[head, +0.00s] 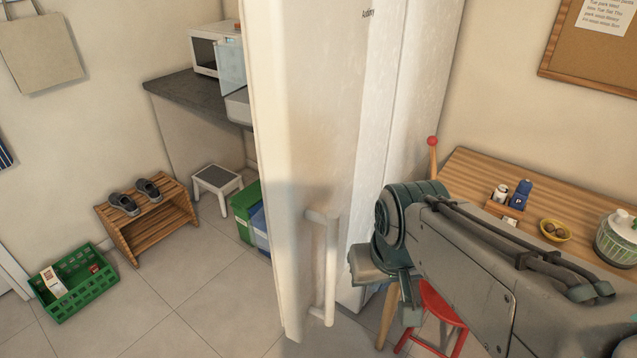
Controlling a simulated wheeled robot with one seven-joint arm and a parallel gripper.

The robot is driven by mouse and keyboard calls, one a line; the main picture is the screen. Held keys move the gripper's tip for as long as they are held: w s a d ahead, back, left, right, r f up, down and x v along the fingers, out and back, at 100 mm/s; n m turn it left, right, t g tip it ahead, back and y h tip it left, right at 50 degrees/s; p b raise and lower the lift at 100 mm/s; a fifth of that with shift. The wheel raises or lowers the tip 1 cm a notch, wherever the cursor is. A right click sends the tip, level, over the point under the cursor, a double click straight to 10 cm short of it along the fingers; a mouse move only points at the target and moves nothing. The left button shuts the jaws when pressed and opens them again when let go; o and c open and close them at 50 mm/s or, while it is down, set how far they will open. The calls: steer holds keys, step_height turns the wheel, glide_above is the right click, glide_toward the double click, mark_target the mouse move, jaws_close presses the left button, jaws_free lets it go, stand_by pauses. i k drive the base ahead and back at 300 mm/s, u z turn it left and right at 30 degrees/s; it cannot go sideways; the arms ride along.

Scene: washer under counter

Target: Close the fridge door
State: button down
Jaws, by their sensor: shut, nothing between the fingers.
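The white fridge door (300,180) stands swung out toward me in the middle of the head view. Its free edge is at the left and its vertical white handle (330,270) is on the face toward my arm. The fridge body (425,85) is behind it on the right. The inside is hidden, and I cannot tell exactly how wide the door is open. My gripper (410,312) is low, right of the handle and apart from it in the picture. It is shut and empty, partly hidden by my own arm.
A wooden table (470,175) with a yellow bowl (555,230) and small containers is at the right, with a red stool (435,310) below. Left are a shoe rack (150,222), a green crate (75,283) and a step stool (217,180).

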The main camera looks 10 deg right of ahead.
mark_target(321, 74)
steer(key=k, duration=1.25)
steer(key=u, duration=0.1)
steer(key=i, duration=0.8)
steer(key=u, duration=0.2)
